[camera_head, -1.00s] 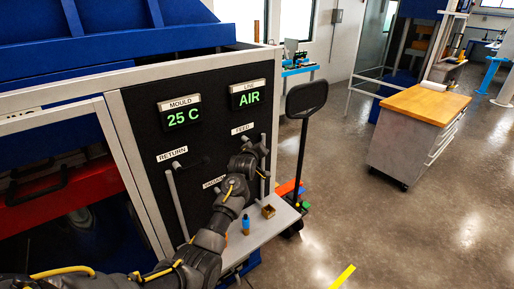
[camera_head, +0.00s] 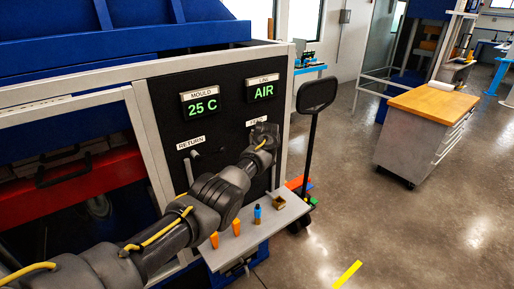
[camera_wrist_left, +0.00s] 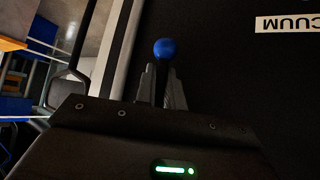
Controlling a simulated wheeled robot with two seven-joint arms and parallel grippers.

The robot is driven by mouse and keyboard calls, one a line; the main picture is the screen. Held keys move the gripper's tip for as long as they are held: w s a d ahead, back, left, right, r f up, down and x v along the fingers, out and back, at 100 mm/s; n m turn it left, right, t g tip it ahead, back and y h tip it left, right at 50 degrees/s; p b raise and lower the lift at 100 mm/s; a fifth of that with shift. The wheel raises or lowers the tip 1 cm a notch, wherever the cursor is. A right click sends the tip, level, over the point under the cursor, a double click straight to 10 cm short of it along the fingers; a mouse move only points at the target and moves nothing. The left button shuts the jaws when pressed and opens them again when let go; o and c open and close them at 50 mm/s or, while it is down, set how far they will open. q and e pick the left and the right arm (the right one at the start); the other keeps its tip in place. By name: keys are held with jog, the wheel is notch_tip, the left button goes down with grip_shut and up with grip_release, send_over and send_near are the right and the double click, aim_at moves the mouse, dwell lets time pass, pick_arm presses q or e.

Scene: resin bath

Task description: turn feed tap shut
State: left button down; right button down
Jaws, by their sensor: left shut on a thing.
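The feed tap is on the black panel (camera_head: 230,128) under the FEED label (camera_head: 252,122), which my wrist partly covers in the head view. My left gripper (camera_head: 266,131) is at this tap; its fingers and the tap body are hidden there by my own arm. In the left wrist view, the gripper (camera_wrist_left: 161,88) is shut on a dark lever with a blue ball knob (camera_wrist_left: 164,48), the knob standing out beyond the fingertips. The lever's angle to the pipe cannot be told. My right gripper is not in view.
The RETURN label (camera_head: 190,143) is to the left. A VACUUM label (camera_wrist_left: 287,22) shows upside down in the wrist view. Below is a grey shelf (camera_head: 247,243) with orange items (camera_head: 236,228), a blue item (camera_head: 258,214) and a brass block (camera_head: 279,202). A post-mounted dark plate (camera_head: 316,94) stands right.

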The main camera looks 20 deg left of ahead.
pick_arm(q)
jog(key=shift+g, duration=0.3)
jog(key=shift+s+a, duration=0.1)
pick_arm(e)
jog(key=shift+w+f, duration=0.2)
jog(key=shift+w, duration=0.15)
pick_arm(q)
jog(key=c, duration=1.5)
grip_release()
jog(key=shift+s+r, duration=0.3)
jog(key=shift+r, duration=0.15)
jog(key=v, duration=0.9)
jog(key=shift+s+d, duration=0.3)
jog(key=shift+s, duration=0.05)
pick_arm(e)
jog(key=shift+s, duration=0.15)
